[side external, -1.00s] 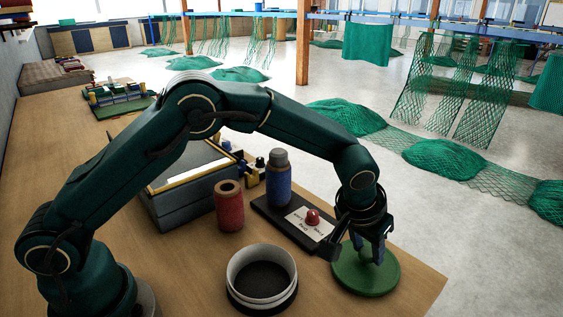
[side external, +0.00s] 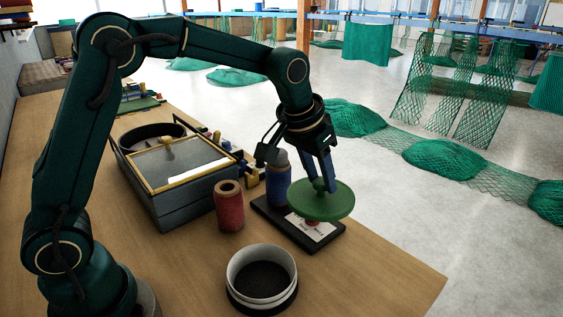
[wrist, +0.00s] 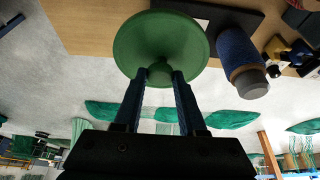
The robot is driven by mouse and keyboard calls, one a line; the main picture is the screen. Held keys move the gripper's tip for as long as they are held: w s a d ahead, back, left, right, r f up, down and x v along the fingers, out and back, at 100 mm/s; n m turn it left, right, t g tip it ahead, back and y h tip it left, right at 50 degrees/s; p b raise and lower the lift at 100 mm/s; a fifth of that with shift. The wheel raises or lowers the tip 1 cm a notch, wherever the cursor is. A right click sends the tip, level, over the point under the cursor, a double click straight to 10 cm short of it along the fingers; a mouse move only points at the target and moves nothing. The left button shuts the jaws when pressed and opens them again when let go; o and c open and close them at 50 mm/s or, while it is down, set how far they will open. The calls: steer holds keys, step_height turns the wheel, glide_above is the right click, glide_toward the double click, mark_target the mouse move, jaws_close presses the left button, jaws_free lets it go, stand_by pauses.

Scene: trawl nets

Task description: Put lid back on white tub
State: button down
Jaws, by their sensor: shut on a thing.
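The white tub (side external: 262,262) stands open on the bench at the front, with a dark inside and a dark band around its base. The green round lid (side external: 335,204) is in the air, behind and to the right of the tub, a little tilted. My gripper (side external: 325,184) is shut on the knob at the lid's middle. In the wrist view the lid (wrist: 150,48) hangs beyond the fingertips (wrist: 161,74), which close on its knob. The lid is clear of the bench and partly hides the black board below it.
A black board (side external: 268,212) with a white card and a red knob lies under the lid. A blue spool (side external: 277,186) and a red spool (side external: 229,208) stand behind the tub. A grey box (side external: 180,190) is at left. The bench right of the tub is clear to its edge.

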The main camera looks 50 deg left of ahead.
mark_target(309, 197)
steer(key=shift+s+a, duration=0.15)
steer(key=shift+a, duration=0.05)
steer(key=s, duration=0.1)
steer(key=s+f+n, duration=0.1)
steer(key=shift+s+a+y, duration=0.15)
steer(key=shift+s+y, duration=0.15)
steer(key=shift+s, duration=0.05)
steer(key=s+d+r, duration=0.1)
steer(key=s+d, duration=0.1)
steer(key=s, duration=1)
steer(key=shift+f, duration=2.95)
steer(key=shift+f, duration=0.2)
jaws_free()
steer(key=shift+r, duration=0.15)
